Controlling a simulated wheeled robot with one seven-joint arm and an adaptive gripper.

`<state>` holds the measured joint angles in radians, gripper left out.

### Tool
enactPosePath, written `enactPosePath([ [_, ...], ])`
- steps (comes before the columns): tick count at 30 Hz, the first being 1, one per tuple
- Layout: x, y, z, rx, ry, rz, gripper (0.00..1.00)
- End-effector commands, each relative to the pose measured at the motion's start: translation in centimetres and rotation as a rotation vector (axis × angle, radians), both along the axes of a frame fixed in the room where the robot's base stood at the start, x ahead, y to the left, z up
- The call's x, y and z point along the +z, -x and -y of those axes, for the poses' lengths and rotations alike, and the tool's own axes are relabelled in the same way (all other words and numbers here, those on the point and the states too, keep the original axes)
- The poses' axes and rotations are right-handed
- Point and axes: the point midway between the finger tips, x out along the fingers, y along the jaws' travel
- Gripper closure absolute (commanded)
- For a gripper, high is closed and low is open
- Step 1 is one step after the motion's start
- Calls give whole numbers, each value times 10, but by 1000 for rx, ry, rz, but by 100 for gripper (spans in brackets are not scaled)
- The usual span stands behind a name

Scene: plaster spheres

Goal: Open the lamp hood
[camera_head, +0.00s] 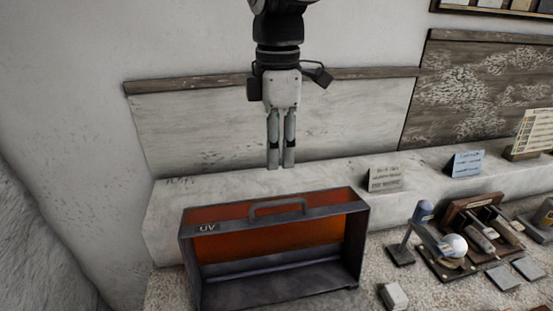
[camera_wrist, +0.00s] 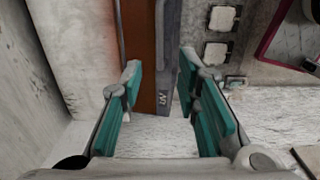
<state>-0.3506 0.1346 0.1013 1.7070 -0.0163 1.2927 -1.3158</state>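The lamp hood (camera_head: 200,250) is a dark grey metal box with orange panes, a "UV" label at its upper left and a bar handle (camera_head: 278,204) along its upper edge. It stands on the speckled bench; a dark floor shows through its front. My gripper (camera_head: 281,167) hangs above and behind the handle, fingers pointing down, apart from the hood. In the wrist view the teal-padded fingers (camera_wrist: 160,75) are spread with nothing between them. The hood's orange pane (camera_wrist: 139,35) and grey labelled edge (camera_wrist: 170,60) lie beyond them. The handle is not clear there.
Right of the hood are a small pale block (camera_head: 393,296), a stand with a white sphere (camera_head: 454,245), and a wooden rack with tools (camera_head: 485,222). Cards (camera_head: 385,179) stand on the white ledge (camera_head: 330,180) behind. The wall is close on the left.

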Motion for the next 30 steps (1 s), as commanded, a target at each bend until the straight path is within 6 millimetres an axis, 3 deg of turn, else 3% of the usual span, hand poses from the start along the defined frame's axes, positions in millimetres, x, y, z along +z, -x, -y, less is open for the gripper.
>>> enactPosePath([
  [9, -63, 1, 1, -1, 2, -5, 70],
  [15, -93, 0, 0, -1, 0, -2, 70],
  [21, -107, 0, 0, -1, 0, 0, 70],
  [30, -108, -1, 0, -2, 0, 1, 70],
])
